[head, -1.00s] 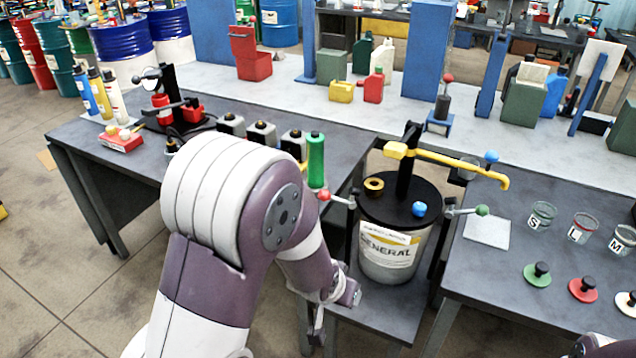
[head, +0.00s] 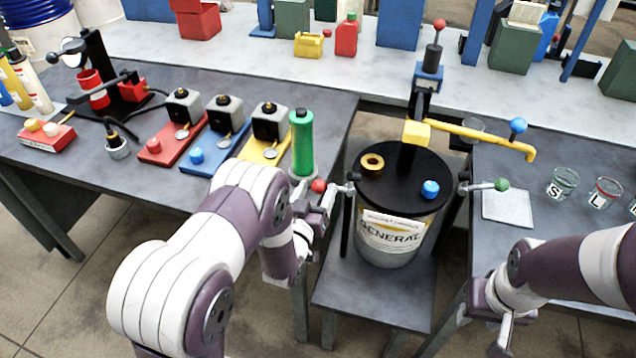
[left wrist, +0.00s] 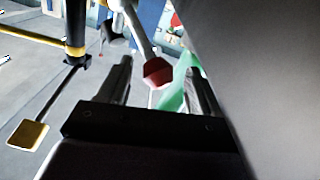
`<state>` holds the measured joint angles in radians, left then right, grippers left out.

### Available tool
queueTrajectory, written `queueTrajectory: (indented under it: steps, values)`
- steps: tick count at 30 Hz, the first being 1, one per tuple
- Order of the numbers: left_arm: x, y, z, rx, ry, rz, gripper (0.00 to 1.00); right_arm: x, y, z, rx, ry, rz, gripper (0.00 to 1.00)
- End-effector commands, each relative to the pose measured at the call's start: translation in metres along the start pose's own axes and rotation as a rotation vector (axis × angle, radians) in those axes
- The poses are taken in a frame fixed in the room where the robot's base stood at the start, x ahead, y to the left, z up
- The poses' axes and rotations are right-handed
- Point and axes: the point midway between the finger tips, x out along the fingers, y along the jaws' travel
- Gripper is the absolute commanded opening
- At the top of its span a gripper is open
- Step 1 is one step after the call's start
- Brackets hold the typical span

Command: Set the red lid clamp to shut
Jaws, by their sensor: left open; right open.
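The red lid clamp's red knob (head: 318,186) sits at the end of a grey lever on the left side of the drum (head: 391,238). The lever points left, away from the drum's black lid (head: 402,193). My left gripper (head: 322,202) is open right at the knob. In the left wrist view the red knob (left wrist: 157,73) shows between the two spread fingers, with no visible grip on it. The fingers partly hide the lever in the head view. My right gripper (head: 503,325) is open and empty at the lower right, away from the drum.
A green bottle (head: 302,143) stands on the left table close behind my left gripper. A green-knobbed clamp (head: 500,185) is on the drum's right side. Glass jars (head: 564,184) stand on the right table.

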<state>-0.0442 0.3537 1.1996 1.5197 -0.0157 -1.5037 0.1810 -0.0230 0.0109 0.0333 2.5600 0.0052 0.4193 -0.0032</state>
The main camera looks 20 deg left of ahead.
Motion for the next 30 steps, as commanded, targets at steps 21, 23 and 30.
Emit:
queueTrajectory:
  steps: [21,23,30]
  values:
    - [0.025,0.0,0.001,0.0,-0.002,-0.001,0.0,-0.001,0.0,0.0,0.0,0.0,0.0,0.43]
    - [0.025,0.0,0.001,0.001,-0.003,-0.002,0.0,-0.001,0.0,0.0,0.0,0.0,0.0,0.43]
    - [0.026,0.002,-0.005,0.033,-0.031,-0.008,0.0,-0.01,0.0,-0.001,0.0,0.0,0.0,0.43]
